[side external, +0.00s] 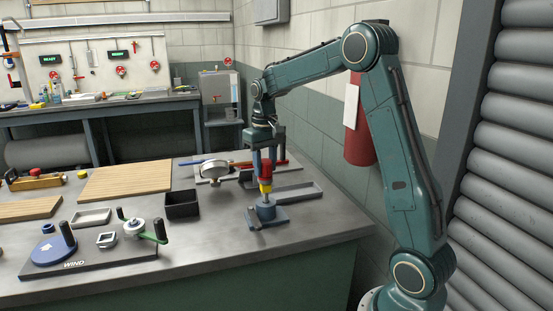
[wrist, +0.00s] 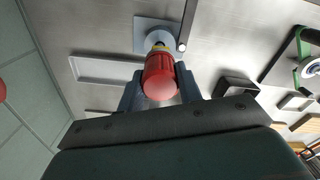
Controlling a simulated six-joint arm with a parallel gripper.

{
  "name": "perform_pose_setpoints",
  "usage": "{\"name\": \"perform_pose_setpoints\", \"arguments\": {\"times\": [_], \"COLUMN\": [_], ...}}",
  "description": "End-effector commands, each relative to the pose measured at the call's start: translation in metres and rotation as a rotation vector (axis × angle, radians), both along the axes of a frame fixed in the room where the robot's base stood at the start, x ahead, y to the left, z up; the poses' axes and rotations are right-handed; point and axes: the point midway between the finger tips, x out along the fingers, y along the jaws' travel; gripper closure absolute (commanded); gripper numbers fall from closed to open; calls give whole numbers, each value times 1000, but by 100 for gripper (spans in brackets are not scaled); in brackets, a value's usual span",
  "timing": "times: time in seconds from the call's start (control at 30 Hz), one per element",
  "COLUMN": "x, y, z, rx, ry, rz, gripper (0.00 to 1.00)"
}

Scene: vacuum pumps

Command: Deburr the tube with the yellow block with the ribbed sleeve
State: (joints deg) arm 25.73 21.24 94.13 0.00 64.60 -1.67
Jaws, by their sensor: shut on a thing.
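My gripper (side external: 264,158) points down and is shut on a red ribbed piece with a yellow lower part (side external: 265,185). In the wrist view the red ribbed piece (wrist: 160,78) stands between the fingers of my gripper (wrist: 160,88), with a little yellow past its far end. It is upright, right over a blue-grey round holder (side external: 266,211) on a flat plate. The yellow end meets the holder's top or is very close; I cannot tell if it is inside. In the wrist view the holder's square plate (wrist: 143,35) shows beyond the yellow. Any tube inside the holder is hidden.
Behind my gripper lie a round gauge (side external: 216,169) and a shallow grey tray (side external: 292,193). A black open box (side external: 182,205) stands left of the holder. Farther left are wooden boards (side external: 126,180) and a winding fixture with a blue disc (side external: 54,251). The bench front is clear.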

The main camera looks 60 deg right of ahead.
Motion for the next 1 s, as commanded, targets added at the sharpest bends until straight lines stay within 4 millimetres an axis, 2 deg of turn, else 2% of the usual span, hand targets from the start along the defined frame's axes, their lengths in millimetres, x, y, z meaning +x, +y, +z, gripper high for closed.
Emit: {"name": "perform_pose_setpoints", "arguments": {"times": [0.5,0.83,1.0], "x": [-1,-1,-1], "y": [1,0,0], "z": [-3,-3,-3], "rx": [4,4,4], "ry": [6,6,6], "rz": [242,234,157], "gripper": [92,92,92]}}
